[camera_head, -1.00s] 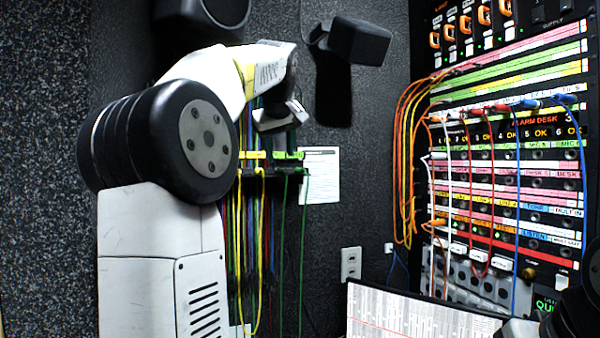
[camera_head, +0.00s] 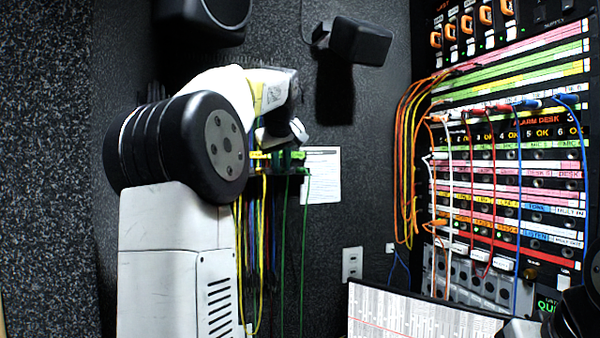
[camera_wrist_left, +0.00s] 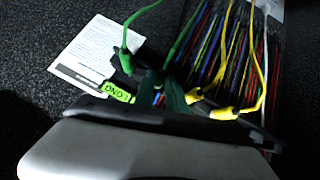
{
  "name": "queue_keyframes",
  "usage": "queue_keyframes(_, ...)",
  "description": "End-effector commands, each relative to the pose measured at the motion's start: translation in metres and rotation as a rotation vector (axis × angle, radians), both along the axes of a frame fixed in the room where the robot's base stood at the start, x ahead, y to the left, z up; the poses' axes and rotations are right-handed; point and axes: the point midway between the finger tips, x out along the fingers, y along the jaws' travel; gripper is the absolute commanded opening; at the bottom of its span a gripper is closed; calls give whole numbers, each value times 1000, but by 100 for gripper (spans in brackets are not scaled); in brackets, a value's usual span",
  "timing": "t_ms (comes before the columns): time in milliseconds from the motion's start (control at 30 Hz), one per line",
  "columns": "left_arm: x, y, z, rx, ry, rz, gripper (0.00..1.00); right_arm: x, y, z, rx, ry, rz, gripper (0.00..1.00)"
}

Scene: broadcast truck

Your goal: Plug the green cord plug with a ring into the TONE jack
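My left gripper (camera_head: 280,140) is at the cable rack on the back wall, partly hidden by my arm. Green cords hang from the rack; a green plug (camera_wrist_left: 126,62) sits beside the LONG tag, and a second green cord (camera_wrist_left: 182,38) runs down close to the fingers. I cannot make out a ring on either.
Yellow plugs (camera_wrist_left: 222,113) and their cords hang close beside the green ones. A paper sheet (camera_head: 322,175) is on the wall. Orange, white, red and blue cords cross the panel. A black speaker (camera_head: 355,42) juts out above.

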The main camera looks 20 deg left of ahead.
Motion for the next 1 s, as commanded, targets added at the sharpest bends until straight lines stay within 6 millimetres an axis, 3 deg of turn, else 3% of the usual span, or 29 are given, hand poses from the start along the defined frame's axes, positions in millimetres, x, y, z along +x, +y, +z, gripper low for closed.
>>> queue_keyframes(567, 0, 0, 1, 0, 0, 0, 0, 0, 0, 0, 0, 0, 0, 100)
queue_keyframes(1000, 0, 0, 17, 1, -2, 1, 0, 0, 0, 0, 0, 0, 0, 100)
